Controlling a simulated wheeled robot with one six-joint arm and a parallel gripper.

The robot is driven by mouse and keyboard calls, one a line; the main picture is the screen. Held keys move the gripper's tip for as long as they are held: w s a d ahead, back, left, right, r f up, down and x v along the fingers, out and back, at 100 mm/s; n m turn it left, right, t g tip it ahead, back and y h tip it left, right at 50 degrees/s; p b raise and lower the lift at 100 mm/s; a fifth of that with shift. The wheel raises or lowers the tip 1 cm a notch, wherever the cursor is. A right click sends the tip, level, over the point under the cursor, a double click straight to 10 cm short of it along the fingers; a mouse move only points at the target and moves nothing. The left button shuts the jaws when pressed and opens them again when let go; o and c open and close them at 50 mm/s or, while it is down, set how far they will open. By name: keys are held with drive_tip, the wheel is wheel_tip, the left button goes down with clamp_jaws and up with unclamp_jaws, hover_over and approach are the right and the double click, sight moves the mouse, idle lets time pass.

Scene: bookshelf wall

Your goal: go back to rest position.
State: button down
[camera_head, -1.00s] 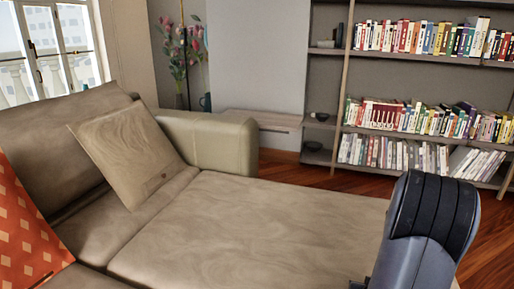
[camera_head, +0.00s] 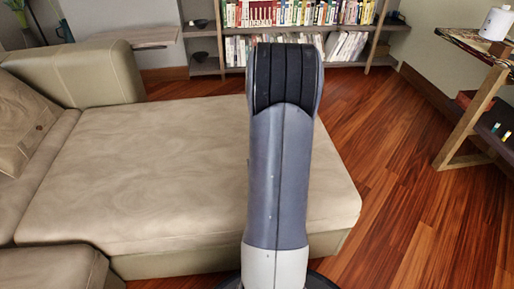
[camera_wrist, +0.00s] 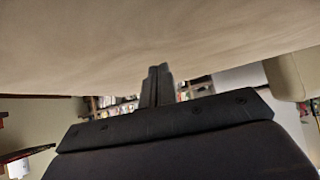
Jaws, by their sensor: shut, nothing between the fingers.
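My gripper (camera_wrist: 158,80) shows in the wrist view with its two dark fingers together and nothing between them. The wrist view looks upside down, with a beige sofa surface (camera_wrist: 120,40) filling its top. In the head view my arm stands upright in the middle, and my gripper is hidden behind it. The beige sofa (camera_head: 150,170) lies behind and to the left of the arm. I cannot tell the exact gap between the gripper and the sofa.
A bookshelf (camera_head: 205,68) with rows of books stands along the back wall. A wooden side table (camera_head: 470,120) with a white cylindrical object (camera_head: 496,23) on it is at the right. The wooden floor (camera_head: 385,170) between sofa and table is clear.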

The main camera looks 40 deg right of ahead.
drive_tip(key=p+v, duration=0.3)
drive_tip(key=v, duration=0.7)
drive_tip(key=shift+r, duration=0.4)
drive_tip(key=b+x, duration=0.1)
drive_tip(key=x, duration=0.2)
drive_tip(key=b+x, duration=0.2)
drive_tip(key=x, duration=0.2)
drive_tip(key=s+f+b+x, duration=0.1)
drive_tip(key=x, duration=0.2)
drive_tip(key=shift+w+f, duration=0.25)
drive_tip(key=shift+f, duration=0.05)
drive_tip(key=shift+w+f+b, duration=0.15)
drive_tip(key=shift+f+b, duration=0.3)
drive_tip(key=shift+f, duration=0.2)
drive_tip(key=shift+a+r, duration=0.1)
drive_tip(key=shift+r, duration=0.05)
